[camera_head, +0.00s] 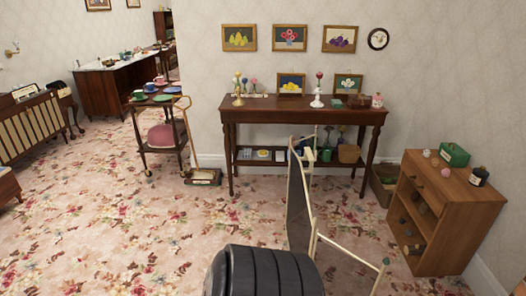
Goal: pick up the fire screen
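The fire screen (298,212) seems to be the thin dark panel with a cream frame at the lower middle of the head view. I see it nearly edge-on. A thin cream bar (350,251) runs from it toward the lower right and ends in a small knob. A black ribbed part of my own arm (263,272) stands in front of its lower left and hides part of it. No fingertips of either gripper show, so I cannot tell whether the screen is held.
A dark console table (300,112) with ornaments stands against the wall behind the screen. A wooden shelf unit (468,199) stands at right. A tea cart (162,131) and a striped cabinet (33,125) are at left. The flowered carpet at left front is clear.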

